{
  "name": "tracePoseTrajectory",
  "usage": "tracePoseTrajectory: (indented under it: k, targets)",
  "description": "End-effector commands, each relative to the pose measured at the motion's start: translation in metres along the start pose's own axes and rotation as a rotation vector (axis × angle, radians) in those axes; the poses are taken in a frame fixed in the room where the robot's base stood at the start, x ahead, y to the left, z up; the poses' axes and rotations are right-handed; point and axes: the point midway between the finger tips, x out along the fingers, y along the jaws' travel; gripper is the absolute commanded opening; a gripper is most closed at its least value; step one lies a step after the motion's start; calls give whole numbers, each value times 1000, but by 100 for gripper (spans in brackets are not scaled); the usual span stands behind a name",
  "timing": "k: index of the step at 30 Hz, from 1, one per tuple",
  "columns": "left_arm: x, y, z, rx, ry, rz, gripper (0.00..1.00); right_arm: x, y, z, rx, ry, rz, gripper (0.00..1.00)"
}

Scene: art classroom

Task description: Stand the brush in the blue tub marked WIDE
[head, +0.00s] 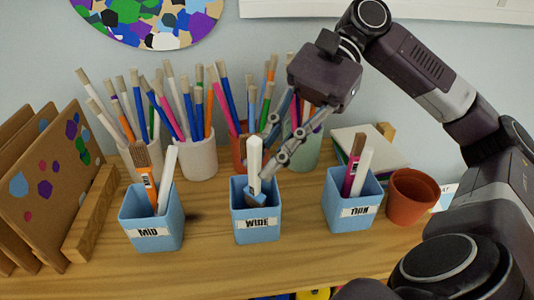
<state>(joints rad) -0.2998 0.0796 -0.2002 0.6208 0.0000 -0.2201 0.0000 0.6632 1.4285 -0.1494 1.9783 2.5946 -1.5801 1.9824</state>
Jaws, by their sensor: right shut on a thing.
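The blue tub marked WIDE (257,229) stands upright in the middle of the table, its label facing me. A pale white stick (254,155) stands up out of it. My right gripper (264,170) reaches down from the upper right to the tub's mouth, beside the white stick. It is shut on the brush (254,199), of which I make out only a small blue part low in the tub's mouth. The fingers and the stick hide much of it, so its tilt and whether it touches the bottom cannot be told. My left gripper is not in view.
The MID tub (151,231) at left and another blue tub (352,214) at right each hold a brush and a white stick. Pots full of brushes, including a white pot (196,158), stand behind. A terracotta pot (409,199) is at right. Bare wood lies between the tubs.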

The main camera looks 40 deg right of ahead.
Motion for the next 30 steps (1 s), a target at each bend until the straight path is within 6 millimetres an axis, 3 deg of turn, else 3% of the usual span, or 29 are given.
tracePoseTrajectory:
  k: [1,2,3,7,19,30]
  targets:
    - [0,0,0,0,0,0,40,0,0,0,0,0,0,0]
    - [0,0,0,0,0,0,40,0,0,0,0,0,0,13]
    - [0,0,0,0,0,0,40,0,0,0,0,0,0,18]
    - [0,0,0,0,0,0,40,0,0,0,0,0,0,31]
    - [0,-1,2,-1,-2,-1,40,-2,-1,4,-3,-1,-2,31]
    - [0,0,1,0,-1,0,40,-22,-8,33,-7,-2,-3,31]
